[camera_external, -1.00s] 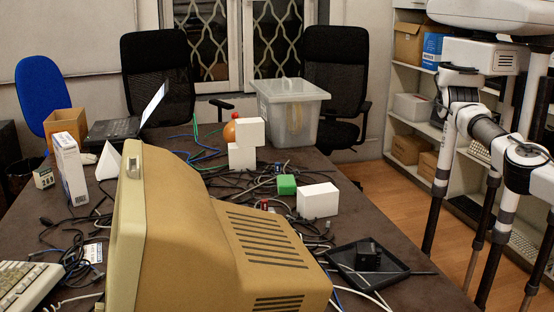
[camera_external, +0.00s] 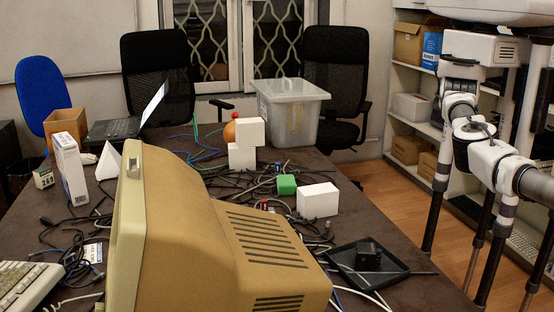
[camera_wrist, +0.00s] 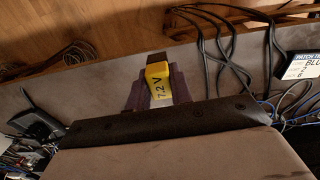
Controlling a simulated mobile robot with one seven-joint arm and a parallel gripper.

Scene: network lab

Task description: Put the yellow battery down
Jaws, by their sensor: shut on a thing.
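The yellow battery (camera_wrist: 158,77), marked "7.2 V" with a dark top, is between the dark fingers of my gripper (camera_wrist: 158,92) in the wrist view. My gripper is shut on it. The grey-brown table top (camera_wrist: 210,65) is behind the battery in that view; I cannot tell whether the battery touches it. In the external view neither the gripper nor the battery shows. My arm runs out of the picture at the right edge.
A black tray (camera_external: 350,278) holding a black block (camera_external: 368,254) lies near the table's right edge. Loose cables (camera_wrist: 212,45) and a patch-cable box (camera_wrist: 300,64) lie around the battery. White boxes (camera_external: 318,200), a green block (camera_external: 287,184) and a beige monitor (camera_external: 215,240) crowd the table.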

